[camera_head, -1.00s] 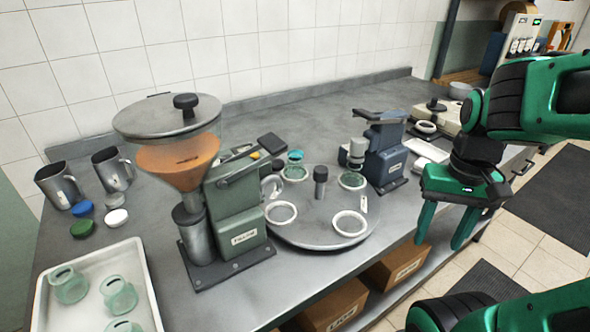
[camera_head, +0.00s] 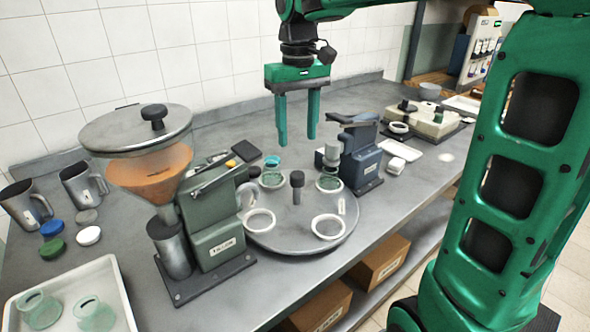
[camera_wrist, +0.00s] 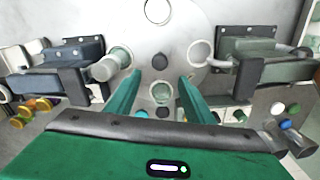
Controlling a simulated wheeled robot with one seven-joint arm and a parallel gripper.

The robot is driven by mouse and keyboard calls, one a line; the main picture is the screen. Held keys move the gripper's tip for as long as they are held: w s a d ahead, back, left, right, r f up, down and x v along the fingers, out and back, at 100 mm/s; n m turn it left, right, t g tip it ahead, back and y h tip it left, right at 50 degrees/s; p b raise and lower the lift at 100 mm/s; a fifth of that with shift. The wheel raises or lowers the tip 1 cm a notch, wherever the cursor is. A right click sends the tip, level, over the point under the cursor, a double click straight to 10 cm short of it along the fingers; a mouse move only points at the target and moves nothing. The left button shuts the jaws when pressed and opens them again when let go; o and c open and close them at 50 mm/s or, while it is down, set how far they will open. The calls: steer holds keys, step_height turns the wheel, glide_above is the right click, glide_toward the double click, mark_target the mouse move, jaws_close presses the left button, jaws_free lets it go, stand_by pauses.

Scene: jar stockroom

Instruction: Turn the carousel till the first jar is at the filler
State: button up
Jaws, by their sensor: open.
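The round grey carousel (camera_head: 300,238) has a dark centre post (camera_head: 297,186) and white ring nests. The two front nests, left (camera_head: 259,222) and right (camera_head: 328,226), look empty. A greenish glass jar (camera_head: 271,179) sits in the back-left nest; a teal piece shows just behind it. The back-right nest (camera_head: 330,184) looks greenish inside, under the blue press's head. The green filler (camera_head: 214,222) with its orange hopper (camera_head: 150,172) stands left of the carousel. My gripper (camera_head: 297,137) is open and empty, pointing down above the carousel's back; its fingers also show in the wrist view (camera_wrist: 159,78).
The blue press (camera_head: 360,160) stands right of the carousel. A white tray (camera_head: 120,300) with glass jars lies front left, near coloured lids (camera_head: 52,248) and metal jugs (camera_head: 85,185). A scale-like device (camera_head: 430,122) stands farther right. Cardboard boxes (camera_head: 380,262) sit on the shelf below.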

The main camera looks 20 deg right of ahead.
mark_target(297, 174)
step_height(297, 174, down, 11)
steer(key=shift+r, duration=0.15)
stand_by(0.4)
jaws_close()
